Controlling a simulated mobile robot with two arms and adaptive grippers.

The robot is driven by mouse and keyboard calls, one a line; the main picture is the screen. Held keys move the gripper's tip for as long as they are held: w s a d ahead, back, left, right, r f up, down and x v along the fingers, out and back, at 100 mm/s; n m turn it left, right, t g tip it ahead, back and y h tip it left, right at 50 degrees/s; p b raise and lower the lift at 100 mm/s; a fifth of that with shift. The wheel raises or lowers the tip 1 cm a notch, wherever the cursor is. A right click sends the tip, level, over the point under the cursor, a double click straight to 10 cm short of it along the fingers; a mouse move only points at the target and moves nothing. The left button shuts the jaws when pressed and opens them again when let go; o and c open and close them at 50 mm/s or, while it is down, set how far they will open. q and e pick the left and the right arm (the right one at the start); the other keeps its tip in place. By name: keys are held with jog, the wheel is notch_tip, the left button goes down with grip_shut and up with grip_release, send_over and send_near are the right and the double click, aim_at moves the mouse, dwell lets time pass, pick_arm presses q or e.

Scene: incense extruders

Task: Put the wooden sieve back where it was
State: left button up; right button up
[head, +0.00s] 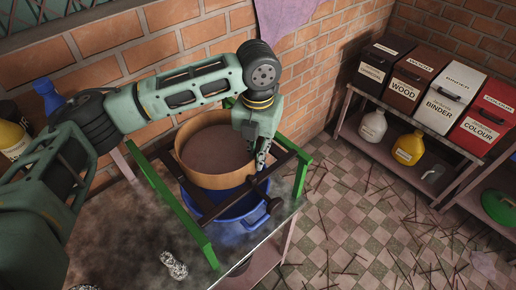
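The wooden sieve (192,166) is a round, light-brown hoop with brownish material or mesh inside. It appears to rest on dark bars (215,208) across a green frame (152,187), above a blue basin (243,219). My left gripper (262,158) points down at the sieve's right rim and overlaps it in the head view. Its fingers are small and partly hidden, so I cannot tell whether they are closed on the rim or only beside it. My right gripper is not in view.
The frame stands on a dusty table (120,235) against a brick wall. A pale speckled object (174,265) lies at its front. Blue (48,98) and yellow (12,138) bottles stand at left. At right, a shelf (390,150) holds labelled boxes (447,98). Sticks litter the tiled floor.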

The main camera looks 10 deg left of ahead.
pick_arm(q)
jog(key=shift+o, duration=0.9)
jog(key=shift+f+b, duration=0.15)
jog(key=shift+b, duration=0.25)
jog(key=shift+f+b, duration=0.2)
jog(key=shift+b, duration=0.3)
notch_tip(320, 180, up, 8)
jog(key=b, duration=0.2)
jog(key=shift+a, duration=0.35)
jog(key=shift+r, duration=0.1)
